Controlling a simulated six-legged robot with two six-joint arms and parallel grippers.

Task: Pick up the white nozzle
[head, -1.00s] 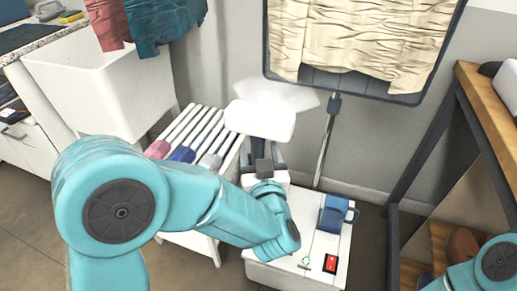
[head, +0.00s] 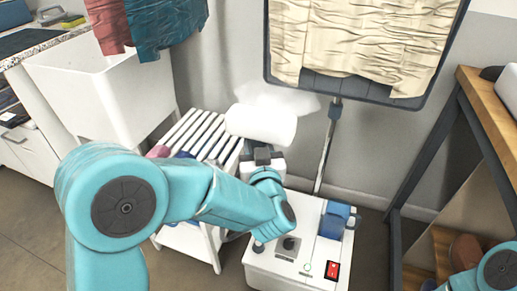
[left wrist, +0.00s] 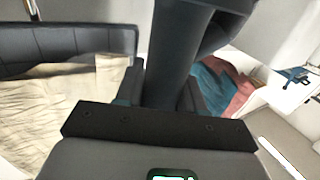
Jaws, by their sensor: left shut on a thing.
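The white nozzle (head: 261,122) is a wide rounded white head, held up in the air in front of the grey wall. A pale cloud of steam shows just behind its top. My left gripper (head: 263,156) is directly below the white head and shut on the nozzle's lower part. In the left wrist view, a dark grey handle-like part (left wrist: 180,60) stands between the fingers of my left gripper (left wrist: 165,95). My right gripper is out of view; only part of the right arm shows at the bottom right corner.
A white steamer base (head: 290,277) with a red switch (head: 331,270), dark dial and blue tank (head: 335,219) stands below. A white slatted rack (head: 198,137) is to the left. A board with a cream cloth (head: 365,45) hangs behind right, near a wooden shelf (head: 490,110).

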